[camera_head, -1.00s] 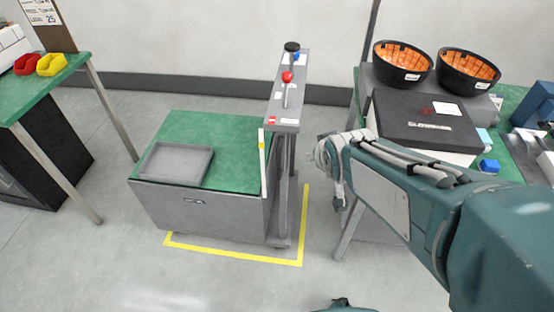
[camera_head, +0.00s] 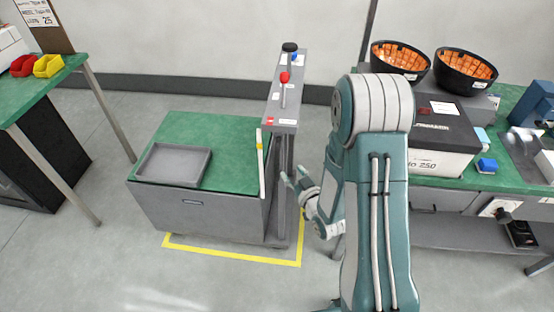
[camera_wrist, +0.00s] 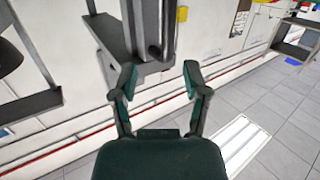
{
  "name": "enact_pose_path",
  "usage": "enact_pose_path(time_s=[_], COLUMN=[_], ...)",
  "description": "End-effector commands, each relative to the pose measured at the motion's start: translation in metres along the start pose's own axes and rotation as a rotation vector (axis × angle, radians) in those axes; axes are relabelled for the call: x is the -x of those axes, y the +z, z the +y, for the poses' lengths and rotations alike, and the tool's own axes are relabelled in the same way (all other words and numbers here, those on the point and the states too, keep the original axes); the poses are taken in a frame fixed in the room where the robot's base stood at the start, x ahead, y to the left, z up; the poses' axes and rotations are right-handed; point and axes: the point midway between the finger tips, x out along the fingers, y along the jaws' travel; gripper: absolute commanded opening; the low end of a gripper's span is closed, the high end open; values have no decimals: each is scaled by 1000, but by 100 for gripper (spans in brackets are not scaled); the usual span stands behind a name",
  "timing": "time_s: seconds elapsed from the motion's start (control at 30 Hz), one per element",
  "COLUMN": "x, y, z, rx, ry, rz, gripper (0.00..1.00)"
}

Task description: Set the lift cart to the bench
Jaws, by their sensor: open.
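The lift cart (camera_head: 200,210) is a grey box with a green top. It stands on the floor inside a yellow outline. Its upright column (camera_head: 287,100) at its right side carries a lever with a red knob (camera_head: 284,77) and a black knob (camera_head: 290,47). A green-topped bench (camera_head: 465,185) stands at the right, apart from the cart. My gripper (camera_head: 291,177) is just right of the cart's column, below its top, and looks empty. In the wrist view my gripper (camera_wrist: 160,78) is open, with its two fingers apart and a grey upright structure beyond them.
A shallow grey tray (camera_head: 174,165) lies on the cart top. Another green table (camera_head: 40,92) with red and yellow bins stands at left. Floor between it and the cart is clear.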

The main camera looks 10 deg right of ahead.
Motion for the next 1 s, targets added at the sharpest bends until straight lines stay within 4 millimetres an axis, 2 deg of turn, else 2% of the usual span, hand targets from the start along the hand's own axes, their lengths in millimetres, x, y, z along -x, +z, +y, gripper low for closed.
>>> enact_pose_path(time_s=[0.03,0.1,0.27,0.37,0.47,0.8,1.0], x=[4,9,16,13,2,-59,-84], y=[12,19,26,26,24,15,12], z=[-3,-6,-9,-10,-10,-11,-11], rx=[-17,-35,-59,-61,-59,-59,-59], ry=[-7,-13,-19,-20,-21,-21,-20], rz=[23,66,123,135,134,134,131], gripper=[60,60,60,60,60,60,60])
